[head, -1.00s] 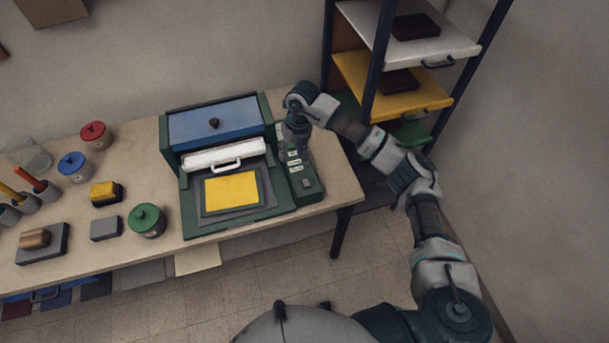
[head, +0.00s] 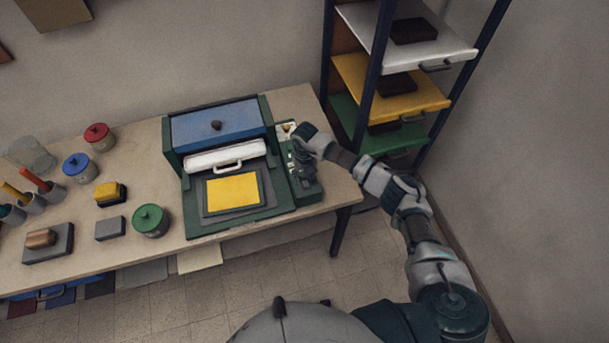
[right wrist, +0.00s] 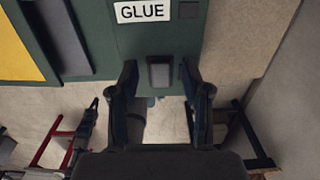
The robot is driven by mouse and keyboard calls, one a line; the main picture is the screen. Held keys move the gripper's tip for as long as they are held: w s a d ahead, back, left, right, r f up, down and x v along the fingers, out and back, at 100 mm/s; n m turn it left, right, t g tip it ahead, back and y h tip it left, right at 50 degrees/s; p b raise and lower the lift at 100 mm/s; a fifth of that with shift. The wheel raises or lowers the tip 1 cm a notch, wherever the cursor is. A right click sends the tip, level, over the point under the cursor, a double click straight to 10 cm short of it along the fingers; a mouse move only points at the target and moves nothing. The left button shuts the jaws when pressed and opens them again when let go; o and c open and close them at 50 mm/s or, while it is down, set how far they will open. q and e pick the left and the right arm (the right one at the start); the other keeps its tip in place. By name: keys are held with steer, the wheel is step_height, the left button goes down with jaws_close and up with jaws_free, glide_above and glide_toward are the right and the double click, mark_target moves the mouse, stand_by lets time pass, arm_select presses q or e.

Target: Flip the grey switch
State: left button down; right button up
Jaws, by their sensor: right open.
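The grey switch (right wrist: 159,74) is a small grey block on the green control panel, just below the white GLUE label (right wrist: 142,12) in the right wrist view. My right gripper (right wrist: 162,86) is open and empty. Its two fingers appear on either side of the switch, with a gap at each side; I cannot tell how high above the panel they are. In the head view my right gripper (head: 303,168) is over the front part of the panel and hides the switch there. My left gripper is not in view.
The green machine with a blue lid (head: 215,124) and a yellow sheet (head: 232,191) stands left of the panel. A rack with a yellow shelf (head: 430,97) stands behind right. Jars, including a green one (head: 151,220), and blocks sit on the table's left (head: 75,265).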

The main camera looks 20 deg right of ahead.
steer(key=shift+f, duration=0.75)
